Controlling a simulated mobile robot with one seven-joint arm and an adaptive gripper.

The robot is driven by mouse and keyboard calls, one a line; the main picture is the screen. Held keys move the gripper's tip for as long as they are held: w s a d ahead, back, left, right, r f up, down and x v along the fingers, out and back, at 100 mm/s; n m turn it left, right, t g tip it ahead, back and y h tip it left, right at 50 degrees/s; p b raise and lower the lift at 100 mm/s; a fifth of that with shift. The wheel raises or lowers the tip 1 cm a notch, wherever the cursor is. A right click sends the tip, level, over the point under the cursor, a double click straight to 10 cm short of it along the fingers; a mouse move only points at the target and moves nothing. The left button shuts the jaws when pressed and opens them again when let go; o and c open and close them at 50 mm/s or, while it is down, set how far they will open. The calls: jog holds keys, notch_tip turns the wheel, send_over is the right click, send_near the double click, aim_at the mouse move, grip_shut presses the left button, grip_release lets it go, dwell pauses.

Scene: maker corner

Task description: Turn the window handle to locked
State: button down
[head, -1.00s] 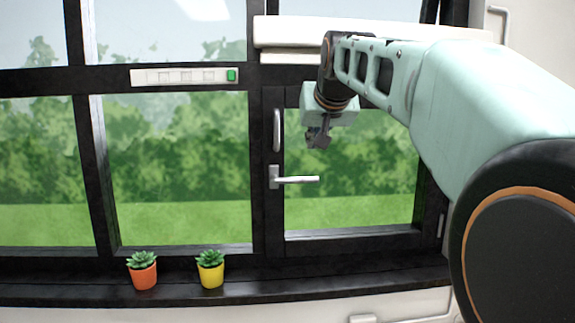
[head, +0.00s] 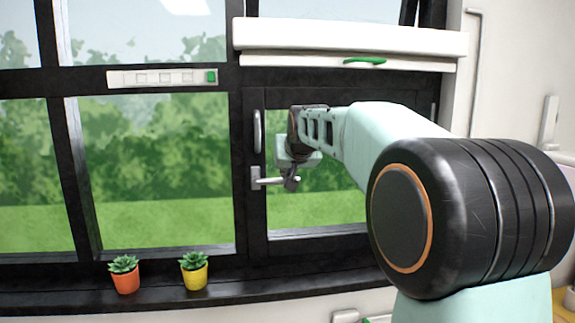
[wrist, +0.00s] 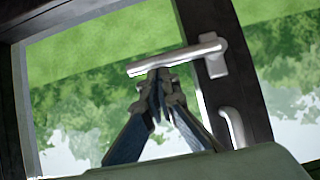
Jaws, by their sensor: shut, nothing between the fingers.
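The window handle (head: 268,181) is a silver lever on a small plate on the black window frame. In the head view its lever points right, about level. In the wrist view the lever (wrist: 180,57) runs across the upper middle. My gripper (head: 291,184) is shut and empty at the lever, near its free end. In the wrist view my fingertips (wrist: 160,80) are pressed together close beside the lever; I cannot tell whether they touch it. My gripper hides part of the lever in the head view.
A vertical grab bar (head: 257,131) sits above the handle. A white strip (head: 162,78) with a green end is at left. An orange pot (head: 125,281) and a yellow pot (head: 194,277) stand on the sill.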

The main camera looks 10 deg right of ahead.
jog(key=shift+f, duration=0.1)
dwell(0.3)
jog(key=shift+d+f+b, duration=0.15)
jog(key=shift+f+b, duration=0.05)
jog(key=shift+b, duration=0.25)
jog(key=shift+s+d+f+m+y+b, duration=0.15)
jog(key=shift+f+m+y+b, duration=0.45)
jog(key=shift+b, duration=0.3)
jog(key=a+f+m+t+y+b, duration=0.3)
jog(key=a+f+m+y+b, duration=0.2)
jog(key=b, duration=2.5)
notch_tip(320, 180, down, 5)
jog(key=m+y, duration=0.3)
jog(key=m, duration=0.2)
jog(key=shift+a+t+y, duration=0.25)
jog(key=shift+t+y, duration=0.15)
jog(key=shift+r+m+b, duration=0.1)
jog(key=shift+m+b, duration=0.2)
jog(key=shift+b, duration=0.05)
